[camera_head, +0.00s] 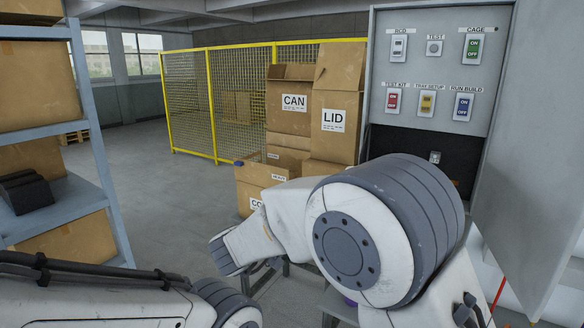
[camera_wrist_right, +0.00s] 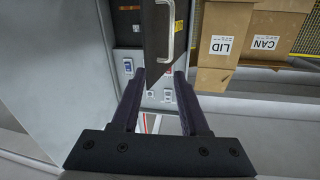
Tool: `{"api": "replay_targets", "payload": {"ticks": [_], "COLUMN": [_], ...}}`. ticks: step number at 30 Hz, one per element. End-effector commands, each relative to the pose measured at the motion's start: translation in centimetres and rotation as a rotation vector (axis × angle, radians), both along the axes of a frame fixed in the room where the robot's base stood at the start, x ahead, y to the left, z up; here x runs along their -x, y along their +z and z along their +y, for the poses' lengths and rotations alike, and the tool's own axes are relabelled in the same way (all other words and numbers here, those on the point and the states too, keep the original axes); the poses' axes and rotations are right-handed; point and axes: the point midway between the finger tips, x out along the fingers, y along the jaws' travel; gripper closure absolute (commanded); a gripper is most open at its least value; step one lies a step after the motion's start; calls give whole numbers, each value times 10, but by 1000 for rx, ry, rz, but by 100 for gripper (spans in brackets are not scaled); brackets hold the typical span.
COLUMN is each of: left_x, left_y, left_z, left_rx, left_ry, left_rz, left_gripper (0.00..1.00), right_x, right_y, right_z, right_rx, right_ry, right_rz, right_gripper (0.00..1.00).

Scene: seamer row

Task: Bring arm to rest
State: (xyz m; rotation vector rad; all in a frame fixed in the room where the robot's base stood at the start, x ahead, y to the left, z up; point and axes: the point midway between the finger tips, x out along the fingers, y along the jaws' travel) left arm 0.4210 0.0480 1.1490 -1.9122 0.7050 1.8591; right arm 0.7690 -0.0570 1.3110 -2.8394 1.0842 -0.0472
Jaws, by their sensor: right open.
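My right gripper (camera_wrist_right: 159,74) is open in the right wrist view, its two dark fingers spread with nothing held between them. Beyond the fingertips are a dark panel with a silver handle (camera_wrist_right: 170,35) and part of a grey cabinet with small switches. I cannot tell how far the tips are from the panel. In the head view my right arm (camera_head: 385,230) is bent large across the lower middle, and its gripper is not clearly seen. My left arm (camera_head: 90,295) lies along the lower left edge; its gripper is out of view.
An open control cabinet (camera_head: 385,133) with labelled switches stands at right, its grey door (camera_head: 535,150) swung out. CAN (camera_head: 290,122) and LID (camera_head: 335,140) cartons stand behind my right arm. A shelf (camera_head: 95,120) with boxes is at left. Floor (camera_head: 140,180) between is clear.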

Motion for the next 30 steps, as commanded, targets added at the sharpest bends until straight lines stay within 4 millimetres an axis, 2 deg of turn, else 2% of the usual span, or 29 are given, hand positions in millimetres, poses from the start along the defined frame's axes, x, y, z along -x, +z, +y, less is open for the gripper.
{"api": "replay_targets", "payload": {"ticks": [7,10,12,14,17,18,21,24,30], "left_x": [0,0,0,0,0,0,0,0,0], "left_y": [0,0,0,0,0,0,0,0,0], "left_z": [0,0,0,0,0,0,0,0,0], "left_rx": [0,0,0,0,0,0,0,0,0], "left_ry": [0,0,0,0,0,0,0,0,0], "left_rz": [0,0,0,0,0,0,0,0,0], "left_gripper": [100,100,100,100,100,100,100,100,100], "right_x": [-41,-48,-43,-29,9,27,68,101,154], "right_y": [-10,-29,-51,-75,-118,-134,-163,-182,-205], "right_z": [-15,-20,-25,-30,-44,-51,-66,-80,-103], "right_rx": [-61,-102,-138,-173,-231,-254,-297,-324,-365], "right_ry": [285,447,560,642,736,756,776,774,744], "right_rz": [37,123,224,334,546,631,803,931,1118], "right_gripper": [56,56,56,56,56,56,56,56,56]}}
